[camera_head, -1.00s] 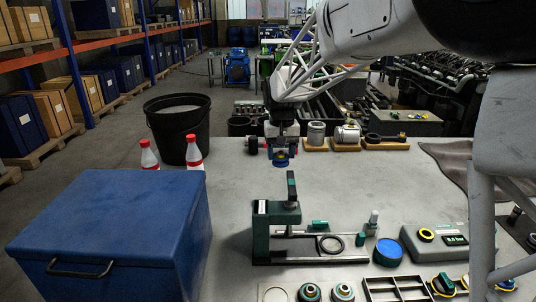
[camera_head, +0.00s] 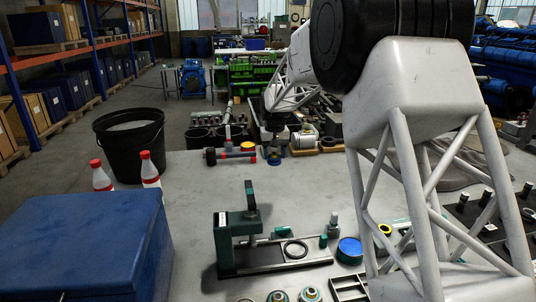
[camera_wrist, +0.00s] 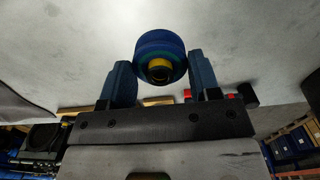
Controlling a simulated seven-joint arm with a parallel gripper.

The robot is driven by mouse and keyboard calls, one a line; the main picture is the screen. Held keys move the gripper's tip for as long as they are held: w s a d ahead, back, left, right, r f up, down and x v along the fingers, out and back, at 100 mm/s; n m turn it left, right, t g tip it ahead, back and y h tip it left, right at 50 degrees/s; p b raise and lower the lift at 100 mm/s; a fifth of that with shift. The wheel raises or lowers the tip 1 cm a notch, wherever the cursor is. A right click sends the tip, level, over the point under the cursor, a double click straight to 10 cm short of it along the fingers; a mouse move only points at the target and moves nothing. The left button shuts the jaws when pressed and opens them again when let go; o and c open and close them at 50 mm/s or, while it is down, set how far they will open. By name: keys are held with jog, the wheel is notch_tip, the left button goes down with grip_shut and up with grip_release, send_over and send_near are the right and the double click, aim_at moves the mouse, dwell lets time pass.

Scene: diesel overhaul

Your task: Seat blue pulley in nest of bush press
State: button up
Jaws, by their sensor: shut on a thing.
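My gripper (camera_head: 274,152) is shut on the blue pulley (camera_wrist: 160,50), holding it between two blue fingers. In the wrist view the pulley shows a blue rim, a green band and a yellow ring round a dark centre. In the head view the pulley (camera_head: 274,160) is small, at the far part of the bench; its height above the top is hard to tell. The green bush press (camera_head: 226,245) stands nearer, at the front middle.
A large blue box (camera_head: 85,240) fills the front left, with red-capped bottles (camera_head: 150,170) behind. A round blue-topped part (camera_head: 349,250) stands right of the press. Bare bench (camera_head: 200,190) lies between press and gripper.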

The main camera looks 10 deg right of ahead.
jog(key=s+f+n, duration=0.2)
jog(key=s, duration=1.3)
jog(key=s+d+f+n, duration=0.1)
jog(key=s+f+n, duration=0.1)
jog(key=s, duration=1.2)
jog(key=shift+s+f+n, duration=0.3)
jog(key=shift+s+f, duration=0.1)
jog(key=shift+f, duration=0.4)
jog(key=shift+f, duration=0.1)
jog(key=shift+f, duration=3.1)
jog(key=shift+f, duration=0.9)
jog(key=o, duration=1.2)
jog(key=shift+o, duration=0.2)
